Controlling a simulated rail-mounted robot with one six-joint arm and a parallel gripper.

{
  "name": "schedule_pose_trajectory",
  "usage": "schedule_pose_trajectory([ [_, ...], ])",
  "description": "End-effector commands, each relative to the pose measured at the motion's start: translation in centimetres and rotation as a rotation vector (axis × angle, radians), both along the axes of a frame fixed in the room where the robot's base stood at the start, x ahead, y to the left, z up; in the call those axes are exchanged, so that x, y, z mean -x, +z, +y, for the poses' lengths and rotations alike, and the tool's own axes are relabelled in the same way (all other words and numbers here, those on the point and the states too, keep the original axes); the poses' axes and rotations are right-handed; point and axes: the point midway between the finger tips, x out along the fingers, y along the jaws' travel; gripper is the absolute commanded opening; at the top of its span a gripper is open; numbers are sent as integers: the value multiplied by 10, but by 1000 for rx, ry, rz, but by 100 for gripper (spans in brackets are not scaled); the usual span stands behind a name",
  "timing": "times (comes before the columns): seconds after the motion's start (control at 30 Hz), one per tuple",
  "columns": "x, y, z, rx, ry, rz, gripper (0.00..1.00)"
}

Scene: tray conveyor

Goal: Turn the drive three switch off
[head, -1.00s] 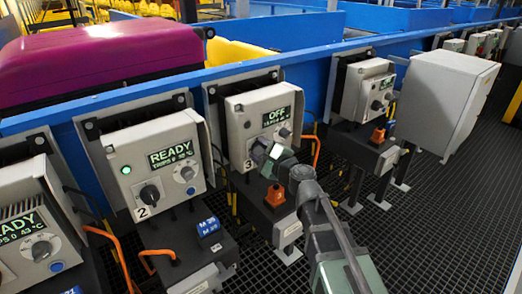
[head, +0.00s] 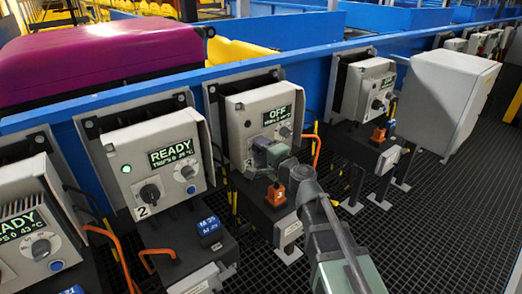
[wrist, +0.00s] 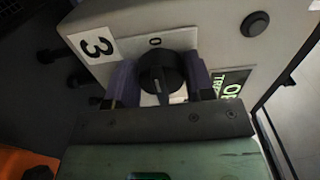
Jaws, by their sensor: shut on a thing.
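The drive three box (head: 238,120) is a pale grey cabinet, and its display (head: 277,116) reads OFF. In the wrist view its black rotary switch (wrist: 160,74) sits beside the "3" label (wrist: 97,44), with a "0" mark by the knob. The pale line on the knob points away from the "0" mark, towards my gripper. My gripper (wrist: 160,84) is shut on the switch, one finger on each side of it. In the head view my gripper (head: 264,152) covers the switch.
The drive two box (head: 128,150) to the left shows READY with a green lamp. Another drive box (head: 352,92) and a large grey cabinet (head: 432,95) stand to the right. Orange connectors (head: 276,194) and cables sit below. A purple case (head: 100,55) lies behind the blue rail.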

Motion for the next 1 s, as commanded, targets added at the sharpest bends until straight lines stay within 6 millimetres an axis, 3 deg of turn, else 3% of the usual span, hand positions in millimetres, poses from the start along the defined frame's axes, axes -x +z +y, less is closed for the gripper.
schedule_pose_trajectory([
  [0.37, 1, 0, 0, 7, 0, -4, 25],
  [0.4, 1, 0, 0, 6, 0, -4, 50],
  [0.57, 1, 0, 0, 5, 0, -3, 72],
  [0.87, 2, 0, -1, 4, 0, -3, 72],
  [1.0, 13, 0, -8, 4, 1, -3, 72],
])
